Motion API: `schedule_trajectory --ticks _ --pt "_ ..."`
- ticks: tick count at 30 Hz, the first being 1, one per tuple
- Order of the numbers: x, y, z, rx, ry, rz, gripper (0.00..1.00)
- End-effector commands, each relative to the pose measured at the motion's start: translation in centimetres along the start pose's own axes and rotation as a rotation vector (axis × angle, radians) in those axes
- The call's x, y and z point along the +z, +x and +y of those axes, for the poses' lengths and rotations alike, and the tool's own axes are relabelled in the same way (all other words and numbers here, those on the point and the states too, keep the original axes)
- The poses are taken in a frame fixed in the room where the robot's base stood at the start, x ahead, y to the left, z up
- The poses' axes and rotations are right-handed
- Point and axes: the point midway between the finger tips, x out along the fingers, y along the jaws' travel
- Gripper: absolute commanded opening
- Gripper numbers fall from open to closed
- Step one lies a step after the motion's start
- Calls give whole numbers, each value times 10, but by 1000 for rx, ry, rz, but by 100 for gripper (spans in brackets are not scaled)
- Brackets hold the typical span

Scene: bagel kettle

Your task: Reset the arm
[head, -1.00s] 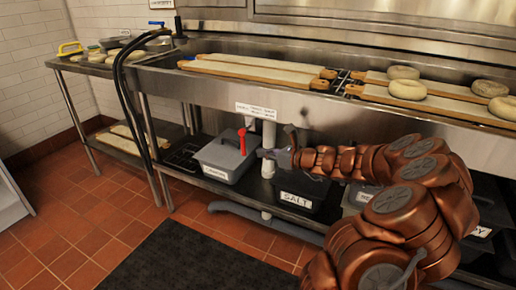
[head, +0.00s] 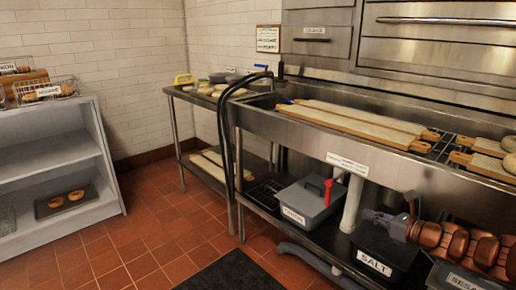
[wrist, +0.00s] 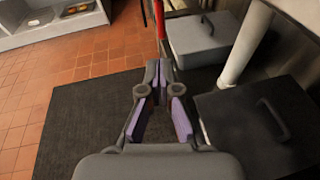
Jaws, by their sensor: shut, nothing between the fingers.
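My gripper (head: 408,203) is at the right of the head view, in front of the lower shelf and above the bin labelled SALT (head: 382,252). In the wrist view my gripper (wrist: 157,64) has its fingertips together, with nothing between them. It points toward the floor beside the shelf bins. My copper arm reaches in from the right edge of the head view, and most of it is out of frame.
Wooden boards (head: 355,122) lie on the steel counter. A shelf unit (head: 48,155) stands left. The tiled floor (head: 150,235) between is open.

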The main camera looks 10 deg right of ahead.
Motion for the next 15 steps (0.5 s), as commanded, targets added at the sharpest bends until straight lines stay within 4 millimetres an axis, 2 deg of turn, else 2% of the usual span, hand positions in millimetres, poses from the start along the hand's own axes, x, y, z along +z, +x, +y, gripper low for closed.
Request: schedule_trajectory --ticks 2,5,8,10,15 --pt "10 3 10 25 -30 6 0" --pt "33 11 40 93 -119 22 0" --pt "62 21 88 207 -265 49 0" --pt "83 25 128 299 -388 68 0" --pt "120 18 226 547 -706 109 0"
